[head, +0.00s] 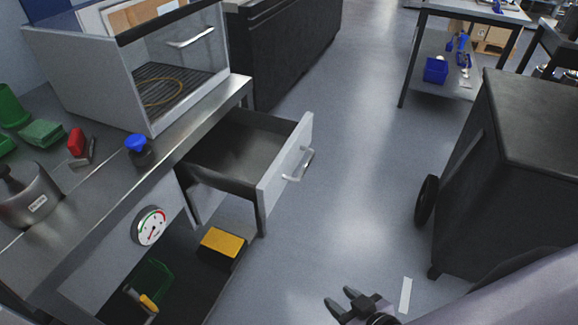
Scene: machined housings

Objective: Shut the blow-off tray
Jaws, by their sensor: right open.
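The blow-off tray (282,175) is a drawer with a light grey front and a dark inside, under the bench top. It stands pulled out to the right, with its inside showing. Its silver bar handle (299,165) is on the outer face of the front. My right gripper (337,298) is at the bottom of the head view, below and to the right of the tray, well apart from the handle. Its two dark fingers are spread and hold nothing. My left gripper is not in the head view.
A cabinet (180,95) with a grate inside stands on the bench above the tray. A gauge (149,226) and a yellow-topped box (222,243) are below. A dark wheeled cart (520,170) stands at the right. The floor between is clear.

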